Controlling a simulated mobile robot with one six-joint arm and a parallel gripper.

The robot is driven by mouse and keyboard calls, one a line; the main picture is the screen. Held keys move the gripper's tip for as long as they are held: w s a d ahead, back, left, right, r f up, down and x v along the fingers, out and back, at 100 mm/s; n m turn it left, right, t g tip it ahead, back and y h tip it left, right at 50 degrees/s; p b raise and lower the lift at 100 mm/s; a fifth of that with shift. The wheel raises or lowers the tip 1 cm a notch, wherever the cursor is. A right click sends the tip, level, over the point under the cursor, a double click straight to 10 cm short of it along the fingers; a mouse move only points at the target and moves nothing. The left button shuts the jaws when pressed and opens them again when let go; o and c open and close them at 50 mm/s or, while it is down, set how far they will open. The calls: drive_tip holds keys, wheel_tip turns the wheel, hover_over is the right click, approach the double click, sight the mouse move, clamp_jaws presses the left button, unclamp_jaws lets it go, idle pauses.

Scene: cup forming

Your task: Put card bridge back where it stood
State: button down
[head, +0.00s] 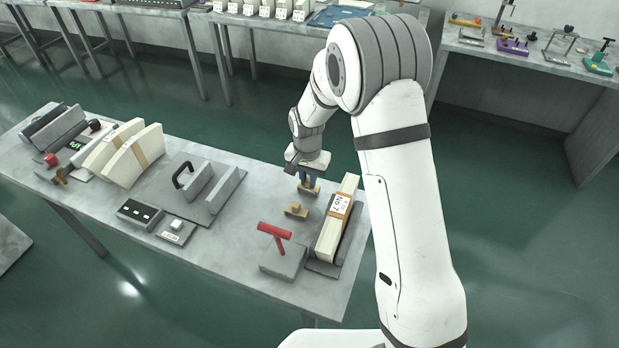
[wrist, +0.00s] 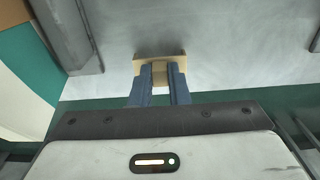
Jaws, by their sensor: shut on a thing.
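My gripper (head: 309,176) is over the right part of the table, pointing down, with blue-grey fingers shut on a small tan piece that I take to be the card bridge (head: 309,189). In the wrist view the tan piece (wrist: 160,66) sits between the fingertips (wrist: 158,82), with a wide flat part beyond them. It is close to the grey tabletop; I cannot tell whether it touches.
A long cream card stack with a label (head: 338,218) lies in a grey holder to the right. A red-handled tool on a grey block (head: 283,261) stands in front. A grey fixture (head: 222,190) and fan-shaped card stacks (head: 133,158) are to the left. Bare tabletop lies between fixture and gripper.

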sight(308, 182)
drive_tip(key=shift+f, duration=0.15)
drive_tip(key=c, duration=1.4)
unclamp_jaws()
wheel_tip(308, 182, up, 12)
drive_tip(key=r, duration=0.1)
drive_tip(key=s+d+r+n+t, duration=0.1)
drive_tip(key=s+d+r+n, duration=0.1)
drive_tip(key=s+d+r, duration=0.7)
drive_tip(key=s+d, duration=0.2)
drive_tip(key=s, duration=0.3)
drive_tip(key=s+d+n+t, duration=0.1)
drive_tip(key=s+d, duration=0.2)
drive_tip(key=s, duration=0.3)
drive_tip(key=s+d+n, duration=0.1)
drive_tip(key=s+d, duration=0.1)
drive_tip(key=s, duration=0.4)
drive_tip(key=shift+s+d+f+b, duration=0.15)
drive_tip(key=shift+d+b, duration=0.2)
drive_tip(key=shift+d, duration=0.05)
